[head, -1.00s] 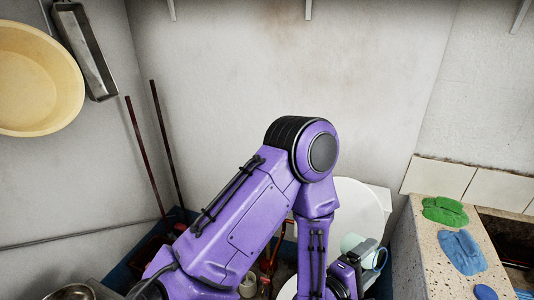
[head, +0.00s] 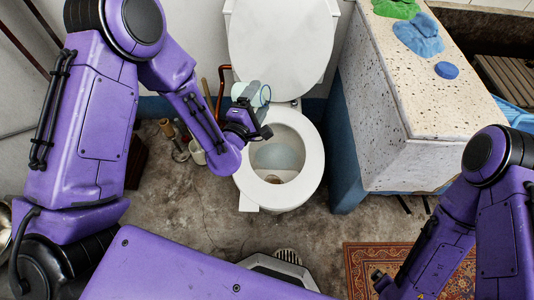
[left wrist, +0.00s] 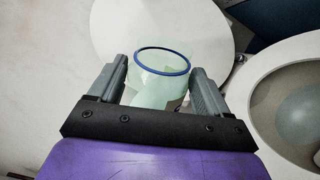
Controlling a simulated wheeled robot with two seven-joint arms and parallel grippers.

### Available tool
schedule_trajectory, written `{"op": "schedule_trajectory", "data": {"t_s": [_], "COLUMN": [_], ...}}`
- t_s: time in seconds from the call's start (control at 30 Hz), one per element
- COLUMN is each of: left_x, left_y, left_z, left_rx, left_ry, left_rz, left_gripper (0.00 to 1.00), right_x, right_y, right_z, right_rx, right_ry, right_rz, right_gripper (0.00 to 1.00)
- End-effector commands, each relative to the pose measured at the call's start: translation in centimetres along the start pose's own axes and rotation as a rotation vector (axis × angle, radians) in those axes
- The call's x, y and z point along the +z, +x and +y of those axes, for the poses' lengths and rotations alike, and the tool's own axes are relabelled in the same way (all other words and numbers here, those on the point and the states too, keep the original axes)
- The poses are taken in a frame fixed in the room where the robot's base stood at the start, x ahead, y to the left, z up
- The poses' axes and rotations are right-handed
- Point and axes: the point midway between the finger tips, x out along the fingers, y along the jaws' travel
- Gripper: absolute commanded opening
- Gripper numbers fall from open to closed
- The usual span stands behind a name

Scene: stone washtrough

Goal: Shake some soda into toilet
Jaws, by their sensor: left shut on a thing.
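The toilet (head: 312,160) stands in the middle of the head view with its lid (head: 282,40) raised and its bowl open. Water and a brownish patch show inside the bowl. My left gripper (head: 256,112) is shut on a see-through pale green cup (head: 243,92) with a blue rim, at the bowl's left back edge. In the left wrist view the cup (left wrist: 160,85) sits between both fingers, with the toilet rim (left wrist: 250,95) to its right. I cannot tell how much soda is in it. My right gripper (head: 380,281) is low at the right, its jaws unclear.
A speckled stone counter (head: 400,90) stands right of the toilet, bearing a green cloth (head: 396,8), a blue cloth (head: 418,36) and a blue disc (head: 447,70). Several bottles and sticks stand left of the toilet. A patterned rug (head: 365,262) lies at the front right.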

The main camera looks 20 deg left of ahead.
Motion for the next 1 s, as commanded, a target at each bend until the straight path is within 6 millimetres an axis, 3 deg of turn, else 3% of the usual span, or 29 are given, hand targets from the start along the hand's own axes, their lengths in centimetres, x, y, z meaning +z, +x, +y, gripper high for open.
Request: {"op": "schedule_trajectory", "data": {"t_s": [0.03,0.1,0.3,0.4,0.57,1.0], "left_x": [-1.4,-2.3,-4.5,-5.1,-5.5,-5.5], "left_y": [0.5,1.2,3.2,3.9,4.5,4.6], "left_z": [-5.0,-8.4,-17.0,-19.6,-21.2,-21.0], "left_rx": [0.000,-0.004,-0.017,-0.023,-0.028,-0.030], "left_ry": [0.009,0.020,0.049,0.059,0.068,0.068], "left_rz": [-0.008,-0.020,-0.050,-0.061,-0.069,-0.069], "left_gripper": [0.00,0.00,0.00,0.00,0.00,0.00], "right_x": [2.0,3.3,6.6,7.6,8.2,8.1], "right_y": [4.8,8.0,16.0,18.5,19.9,19.7], "right_z": [-0.5,-0.7,-1.5,-1.7,-1.8,-1.8], "right_rx": [0.000,0.000,0.000,0.000,0.000,-0.001], "right_ry": [0.000,0.000,0.000,0.000,0.000,0.000], "right_rz": [0.000,0.000,0.000,0.000,0.000,0.001], "right_gripper": [1.00,1.00,1.00,1.00,1.00,1.00]}}
